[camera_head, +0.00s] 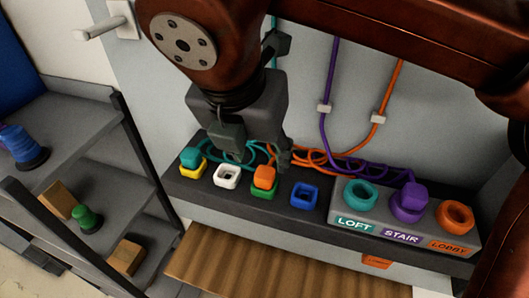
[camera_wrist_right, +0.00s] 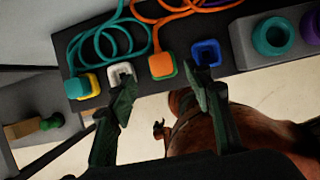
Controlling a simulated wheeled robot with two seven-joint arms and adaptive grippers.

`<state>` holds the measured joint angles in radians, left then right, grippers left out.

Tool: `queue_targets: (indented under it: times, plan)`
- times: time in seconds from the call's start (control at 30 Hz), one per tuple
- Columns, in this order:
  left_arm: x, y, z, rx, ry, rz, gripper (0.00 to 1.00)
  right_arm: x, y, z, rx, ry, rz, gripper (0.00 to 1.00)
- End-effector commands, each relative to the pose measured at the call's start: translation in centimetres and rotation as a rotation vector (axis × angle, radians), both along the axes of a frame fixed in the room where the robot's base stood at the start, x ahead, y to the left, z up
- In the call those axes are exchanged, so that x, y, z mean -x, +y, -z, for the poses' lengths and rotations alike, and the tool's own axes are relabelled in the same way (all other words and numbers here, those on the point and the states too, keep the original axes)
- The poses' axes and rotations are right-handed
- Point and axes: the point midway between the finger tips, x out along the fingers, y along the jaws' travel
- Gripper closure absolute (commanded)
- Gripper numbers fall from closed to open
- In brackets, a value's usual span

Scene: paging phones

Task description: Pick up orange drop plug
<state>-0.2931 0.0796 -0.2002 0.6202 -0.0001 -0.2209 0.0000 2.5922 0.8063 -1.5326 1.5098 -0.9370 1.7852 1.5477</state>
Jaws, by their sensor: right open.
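The orange drop plug (camera_head: 264,176) sits upright in the green socket (camera_head: 262,194) on the dark shelf, with its orange cord running back behind it. In the right wrist view the orange plug (camera_wrist_right: 162,66) lies between the two finger lines, just beyond the fingertips. My right gripper (camera_head: 259,158) is open and empty, above and behind the plug, with its fingers spread to either side; they also show in the wrist view (camera_wrist_right: 162,78). I see no contact with the plug. My left gripper is not in view.
A teal plug (camera_head: 190,157) sits in the yellow socket at left. The white socket (camera_head: 227,176) and blue socket (camera_head: 304,195) beside the orange plug are empty. A grey box (camera_head: 345,205) labelled LOFT, STAIR, LOBBY stands right, a purple plug (camera_head: 411,196) in its middle ring. Coiled cords lie behind.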

Motion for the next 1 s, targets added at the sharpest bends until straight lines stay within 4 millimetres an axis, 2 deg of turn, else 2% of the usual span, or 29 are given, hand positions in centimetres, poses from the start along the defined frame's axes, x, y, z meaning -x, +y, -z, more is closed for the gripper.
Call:
queue_targets:
  times: [0.03,0.27,0.4,0.5,0.6,0.77,0.9,1.0]
  plan:
    - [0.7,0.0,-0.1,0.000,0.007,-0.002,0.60,0.0,-0.1,0.2,0.001,-0.001,-0.001,0.54]
    - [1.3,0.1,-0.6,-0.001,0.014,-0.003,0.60,-1.5,-0.1,2.5,0.002,0.005,-0.006,0.54]
    - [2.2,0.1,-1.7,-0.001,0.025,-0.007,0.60,-2.4,-0.3,4.1,0.003,0.007,-0.008,0.54]
    - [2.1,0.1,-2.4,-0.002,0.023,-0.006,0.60,-3.0,-0.4,5.5,0.003,0.006,-0.007,0.54]
    - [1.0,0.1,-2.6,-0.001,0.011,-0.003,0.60,-3.4,-0.6,6.6,0.001,0.007,-0.006,0.54]
    - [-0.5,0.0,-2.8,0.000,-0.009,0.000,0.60,-3.6,-0.6,7.3,0.000,0.005,-0.006,0.54]
    - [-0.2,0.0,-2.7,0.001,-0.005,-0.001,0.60,-3.6,-0.6,7.3,-0.001,0.005,-0.005,0.54]
    - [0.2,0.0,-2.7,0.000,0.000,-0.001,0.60,-3.6,-0.6,7.3,0.000,0.005,-0.005,0.60]
